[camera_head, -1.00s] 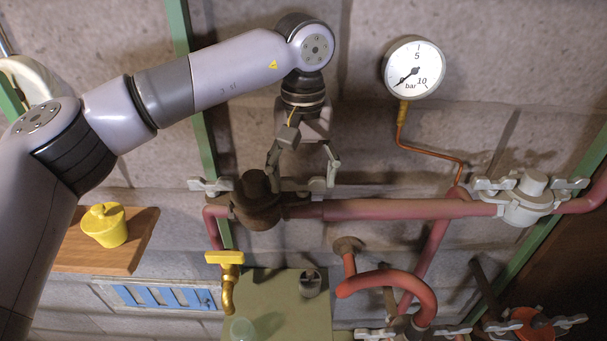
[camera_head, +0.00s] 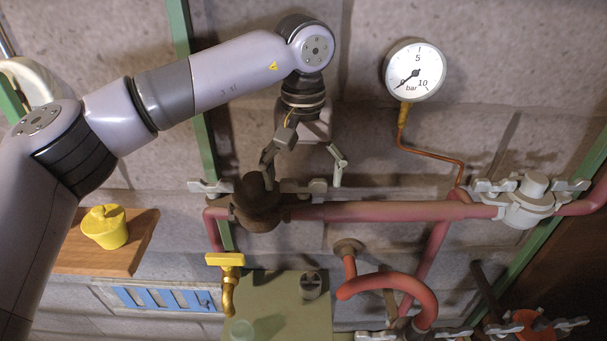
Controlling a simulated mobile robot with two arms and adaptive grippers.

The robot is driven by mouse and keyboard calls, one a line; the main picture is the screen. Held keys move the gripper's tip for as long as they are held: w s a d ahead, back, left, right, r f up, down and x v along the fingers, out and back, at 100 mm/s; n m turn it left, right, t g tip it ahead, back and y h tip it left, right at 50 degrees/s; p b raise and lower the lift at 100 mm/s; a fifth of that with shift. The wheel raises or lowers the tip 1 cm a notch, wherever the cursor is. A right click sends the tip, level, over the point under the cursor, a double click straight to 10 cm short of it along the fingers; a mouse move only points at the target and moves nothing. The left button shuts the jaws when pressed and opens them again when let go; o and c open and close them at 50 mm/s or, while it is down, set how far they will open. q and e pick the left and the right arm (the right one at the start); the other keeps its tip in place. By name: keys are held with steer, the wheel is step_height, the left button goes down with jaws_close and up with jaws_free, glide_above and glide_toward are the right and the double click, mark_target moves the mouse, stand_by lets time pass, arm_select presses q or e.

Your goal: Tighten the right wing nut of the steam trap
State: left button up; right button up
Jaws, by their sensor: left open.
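The steam trap appears to be the dark brown, round-capped fitting (camera_head: 258,208) on the red pipe. A grey wing nut (camera_head: 210,187) sits at its left side. The right wing nut (camera_head: 317,187) is at its right side, with its wings lying roughly level across the picture. My left gripper (camera_head: 304,170) points down at this right wing nut. It is open, one finger to each side, with no clear contact visible. The left fingertip is close to the trap's cap and partly merges with it. My right gripper is out of view.
A pressure gauge (camera_head: 414,71) on a copper tube stands at upper right. A pale grey fitting (camera_head: 530,203) with wing nuts is on the same pipe. A yellow-handled tap (camera_head: 226,262) is below left. A yellow pot (camera_head: 104,228) stands on a wooden board (camera_head: 140,238).

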mark_target(305, 180)
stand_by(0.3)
arm_select(q)
steer(key=shift+d+r, duration=0.1)
steer(key=shift+r, duration=3.9)
